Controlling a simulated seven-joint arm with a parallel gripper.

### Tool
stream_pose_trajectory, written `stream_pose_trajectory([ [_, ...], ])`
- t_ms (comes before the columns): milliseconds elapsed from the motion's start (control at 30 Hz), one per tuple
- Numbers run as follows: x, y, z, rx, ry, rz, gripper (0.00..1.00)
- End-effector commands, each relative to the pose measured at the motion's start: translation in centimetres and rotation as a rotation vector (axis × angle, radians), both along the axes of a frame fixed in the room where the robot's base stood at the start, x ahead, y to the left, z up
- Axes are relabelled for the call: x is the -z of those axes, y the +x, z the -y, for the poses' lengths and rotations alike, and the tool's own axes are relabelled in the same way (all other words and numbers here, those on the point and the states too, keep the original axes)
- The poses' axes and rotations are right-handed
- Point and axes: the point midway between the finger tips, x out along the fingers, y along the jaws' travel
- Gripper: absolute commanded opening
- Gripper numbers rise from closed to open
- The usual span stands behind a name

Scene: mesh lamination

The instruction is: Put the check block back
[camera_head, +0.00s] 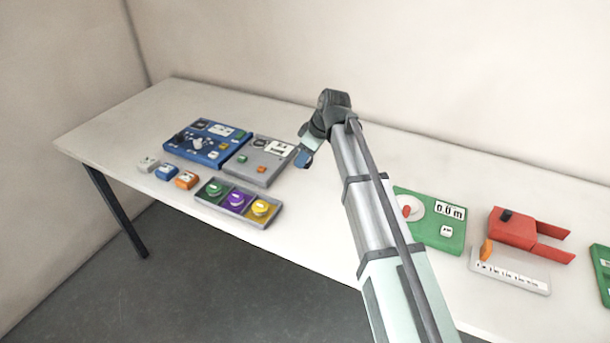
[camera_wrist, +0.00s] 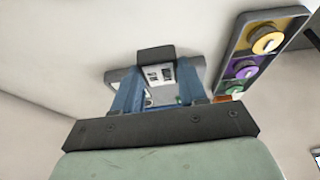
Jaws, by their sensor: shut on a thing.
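My gripper (camera_head: 304,159) hangs above the table, just right of the grey panel (camera_head: 262,170). In the wrist view its two blue fingers (camera_wrist: 157,82) are shut on a dark grey block (camera_wrist: 155,54) at their tips. No label shows on this block, so I cannot tell for sure that it is the check block. The grey panel also shows behind the fingers in the wrist view, with a black-and-white display (camera_wrist: 160,75). In the head view the held block cannot be made out. The block appears clear of the table.
A blue panel (camera_head: 183,149) stands left of the grey one. White (camera_head: 148,164), blue (camera_head: 166,172) and orange (camera_head: 186,180) blocks lie in front. A tray (camera_head: 270,221) holds green, purple and yellow round pieces. A green panel (camera_head: 430,235) and red device (camera_head: 512,229) stand right.

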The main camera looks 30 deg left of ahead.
Motion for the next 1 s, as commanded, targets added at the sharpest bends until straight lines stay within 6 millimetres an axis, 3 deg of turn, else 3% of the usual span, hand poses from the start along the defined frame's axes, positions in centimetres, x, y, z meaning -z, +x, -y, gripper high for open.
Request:
stream_pose_trajectory([
  [100,2.0,-0.1,0.1,0.001,-0.001,-0.001,0.05],
  [600,6.6,0.0,0.0,0.001,0.0,-0.001,0.05],
  [1000,7.0,0.0,0.0,0.001,0.0,0.0,0.05],
])
